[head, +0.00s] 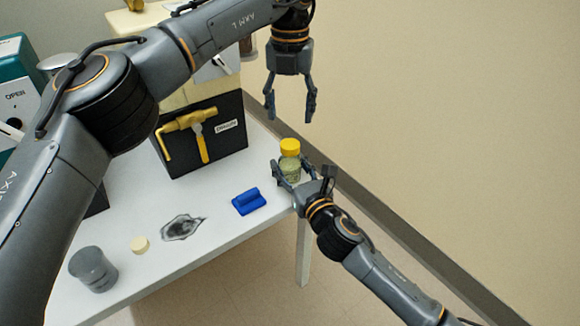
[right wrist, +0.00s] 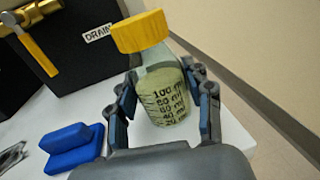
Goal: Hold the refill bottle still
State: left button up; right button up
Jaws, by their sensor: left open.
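The refill bottle (head: 291,166) is clear with a yellow cap and stands at the right corner of the white table. In the right wrist view the bottle (right wrist: 163,92) shows black volume marks and pale greenish contents. My right gripper (head: 290,177) has one finger on each side of the bottle's body, and both fingers appear to touch it. My left gripper (head: 291,112) hangs above and behind the bottle, pointing down, open and empty, clear of the cap.
A black box labelled DRAIN (head: 222,155) with a yellow valve handle stands behind left. A blue block (head: 249,201), a dark patch (head: 182,228), a cream disc (head: 140,244) and a grey cup (head: 94,269) are on the table (head: 220,222). A teal device (head: 14,67) stands far left.

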aim_at(290, 144)
grip_shut()
pick_arm(q)
jog(key=m, duration=0.7)
jog(key=shift+d, duration=0.1)
jog(key=m, duration=0.4)
jog(key=shift+m, duration=0.3)
jog(key=m, duration=0.8)
jog(key=shift+m, duration=0.3)
jog(key=m, duration=1.1)
jog(key=shift+f, duration=0.55)
notch_tip(290, 144, down, 7)
jog(key=shift+r, duration=0.1)
